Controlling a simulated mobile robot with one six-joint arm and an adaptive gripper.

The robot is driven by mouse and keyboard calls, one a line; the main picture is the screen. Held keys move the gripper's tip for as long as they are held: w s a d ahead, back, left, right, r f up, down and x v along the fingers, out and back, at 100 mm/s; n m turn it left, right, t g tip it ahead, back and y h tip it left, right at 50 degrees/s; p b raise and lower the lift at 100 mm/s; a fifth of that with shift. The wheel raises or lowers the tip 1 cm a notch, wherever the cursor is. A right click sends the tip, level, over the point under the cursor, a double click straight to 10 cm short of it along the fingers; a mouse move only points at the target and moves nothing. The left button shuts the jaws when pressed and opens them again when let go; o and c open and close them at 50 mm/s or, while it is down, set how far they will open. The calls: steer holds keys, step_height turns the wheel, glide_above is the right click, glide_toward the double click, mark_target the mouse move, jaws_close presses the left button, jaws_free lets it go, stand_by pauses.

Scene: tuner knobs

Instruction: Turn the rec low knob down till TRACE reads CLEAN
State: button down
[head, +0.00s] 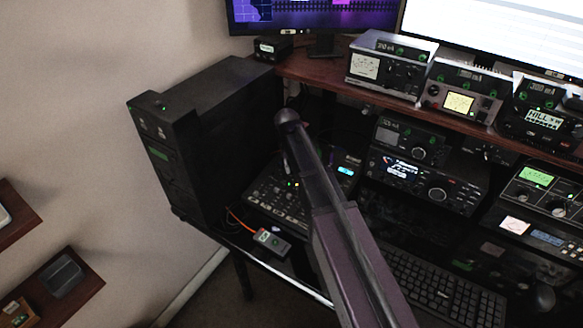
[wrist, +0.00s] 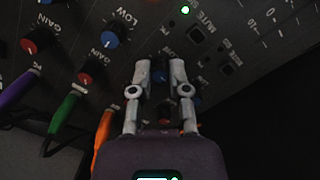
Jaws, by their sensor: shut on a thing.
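The black mixer panel (wrist: 60,75) fills the upper part of the wrist view, with rows of red and blue knobs. My gripper (wrist: 159,72) has its two fingers on either side of a blue knob (wrist: 160,75) and is shut on it. I cannot read this knob's label. Another blue knob (wrist: 113,34), by the word LOW, sits up and left, free of the gripper. In the head view the mixer (head: 272,195) lies on the desk, partly behind my arm, which hides my gripper and the knob. I cannot make out a TRACE reading in either view.
Purple, green (wrist: 62,115) and orange (wrist: 103,130) cables plug into the mixer beside the gripper. A black computer tower (head: 215,130) stands left of the mixer. A small grey device (head: 272,241) lies in front. A keyboard (head: 440,285) and radios (head: 415,170) are at right.

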steer(key=c, duration=0.6)
jaws_free()
steer(key=shift+m, duration=0.5)
